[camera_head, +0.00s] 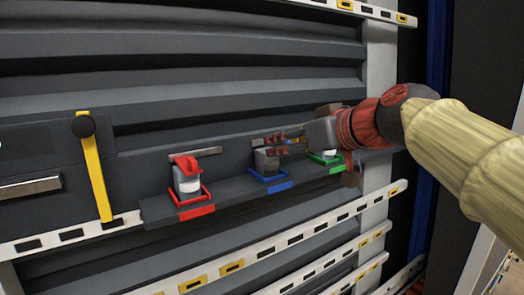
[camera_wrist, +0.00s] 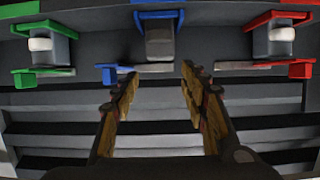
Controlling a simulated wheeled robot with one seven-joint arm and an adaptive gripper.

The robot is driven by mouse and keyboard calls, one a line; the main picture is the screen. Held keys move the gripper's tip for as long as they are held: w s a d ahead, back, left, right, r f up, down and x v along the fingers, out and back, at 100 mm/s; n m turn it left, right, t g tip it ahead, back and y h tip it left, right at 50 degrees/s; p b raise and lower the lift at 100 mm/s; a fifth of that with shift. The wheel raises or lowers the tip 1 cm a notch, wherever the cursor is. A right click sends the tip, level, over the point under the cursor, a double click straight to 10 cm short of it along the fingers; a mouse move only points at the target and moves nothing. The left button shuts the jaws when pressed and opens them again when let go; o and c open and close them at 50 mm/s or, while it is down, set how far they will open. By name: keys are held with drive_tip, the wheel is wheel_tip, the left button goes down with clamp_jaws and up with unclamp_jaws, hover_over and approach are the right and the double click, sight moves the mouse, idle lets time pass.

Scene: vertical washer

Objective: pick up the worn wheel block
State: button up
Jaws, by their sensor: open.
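Three small grey blocks stand on a dark ledge in coloured holders. One block (camera_head: 187,184) with a white band is in the red holder (camera_head: 197,212). A darker block (camera_head: 266,161) without a visible white band is in the blue holder (camera_head: 279,187). Another with a white part (camera_head: 329,155) is in the green holder (camera_head: 336,170). I cannot tell by look which is the worn wheel block. My gripper (camera_head: 277,141) is at the blue holder. In the wrist view, its open, empty fingers (camera_wrist: 160,73) point at the middle block (camera_wrist: 160,42), apart from it.
The ledge (camera_head: 233,197) runs along a ribbed dark wall. A yellow bar with a black knob (camera_head: 92,165) stands at the left. White slotted rails (camera_head: 300,240) run below, and a pale upright post (camera_head: 379,80) is at the right. The red holder's side is clear.

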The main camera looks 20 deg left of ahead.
sight(268, 163)
drive_tip(key=x, duration=0.3)
drive_tip(key=shift+w+a+f+p, duration=0.15)
drive_tip(key=shift+w+f+p, duration=0.1)
drive_tip(key=shift+f+p, duration=0.1)
drive_tip(key=x, duration=0.2)
drive_tip(key=p+x, duration=0.1)
drive_tip(key=x, duration=0.2)
drive_tip(key=shift+s+f+p, duration=0.25)
drive_tip(key=shift+f+p, duration=0.05)
drive_tip(key=c, duration=0.3)
drive_tip(key=c, duration=0.7)
